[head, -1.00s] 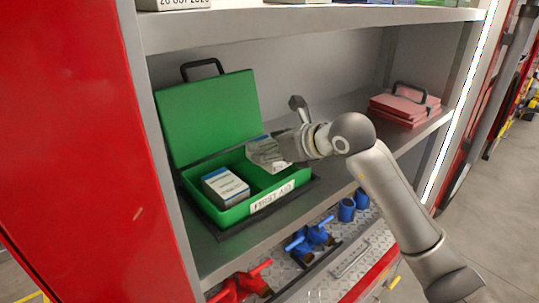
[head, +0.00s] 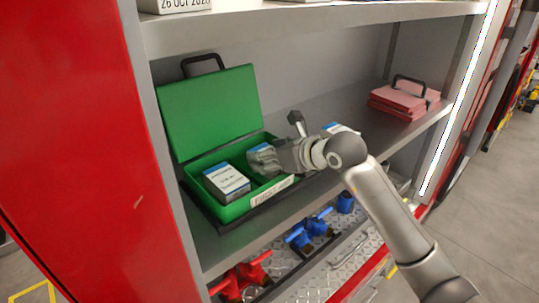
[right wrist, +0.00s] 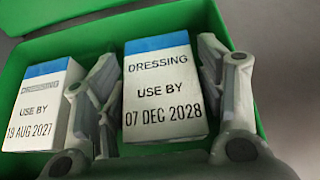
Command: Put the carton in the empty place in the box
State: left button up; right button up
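The open green first aid box (head: 208,208) stands on the shelf with its lid up at the back. A white and blue carton (head: 226,181) sits in its left part; it also shows at left in the right wrist view (right wrist: 40,105). My right gripper (head: 262,160) reaches into the right part of the box from the right. My left gripper is not in view.
Another white and blue carton (head: 341,127) lies on the shelf behind my right wrist, partly hidden. Pink folders (head: 403,102) lie at the shelf's right end. A red cabinet side (head: 90,150) stands at left. Blue and red fittings (head: 310,234) lie below.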

jog(key=shift+r+p, duration=0.25)
jog(key=shift+p, duration=0.05)
jog(key=shift+s+d+b, duration=0.25)
jog(key=shift+b, duration=0.1)
jog(key=b+v, duration=0.2)
jog(key=v, duration=0.8)
jog(key=shift+b, duration=0.4)
jog(key=shift+s+d+r, duration=0.3)
jog(key=shift+s+r, duration=0.05)
jog(key=shift+s, duration=0.15)
